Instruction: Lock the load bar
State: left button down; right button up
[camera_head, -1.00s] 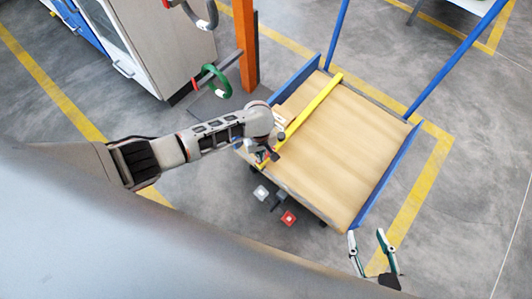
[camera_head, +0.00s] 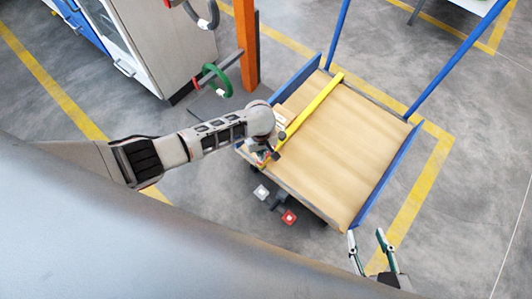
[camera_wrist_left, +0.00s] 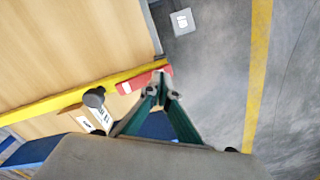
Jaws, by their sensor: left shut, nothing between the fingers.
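The yellow load bar (camera_head: 308,108) lies across the wooden deck of a cart, near its left end. In the left wrist view the bar (camera_wrist_left: 75,97) runs to the cart's edge, where a red piece (camera_wrist_left: 143,82) with a pale mark sits at its end. My left gripper (camera_head: 264,160) is at this near end of the bar. In the left wrist view its green fingers (camera_wrist_left: 158,84) are shut and empty, with tips right by the red piece; whether they touch is unclear. My right gripper (camera_head: 365,233) is open and empty by the cart's near right corner.
The cart deck (camera_head: 345,150) is mostly bare, with blue end frames (camera_head: 385,178). A small box (camera_wrist_left: 100,112) lies beside the bar. Red (camera_head: 289,217) and white (camera_head: 261,192) pedals stick out below the near edge. An orange post (camera_head: 246,45) holds a green coil (camera_head: 214,82).

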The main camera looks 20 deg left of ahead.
pick_arm(q)
jog(key=shift+r+p, duration=1.1)
jog(key=shift+r, duration=0.35)
jog(key=shift+r+p, duration=1.15)
jog(key=shift+r, duration=0.2)
jog(key=shift+s+r+p, duration=0.1)
jog(key=shift+r+p, duration=0.25)
pick_arm(e)
jog(key=w+r+t, duration=0.2)
jog(key=w+r, duration=0.2)
jog(key=r, duration=0.6)
jog(key=shift+w, duration=0.25)
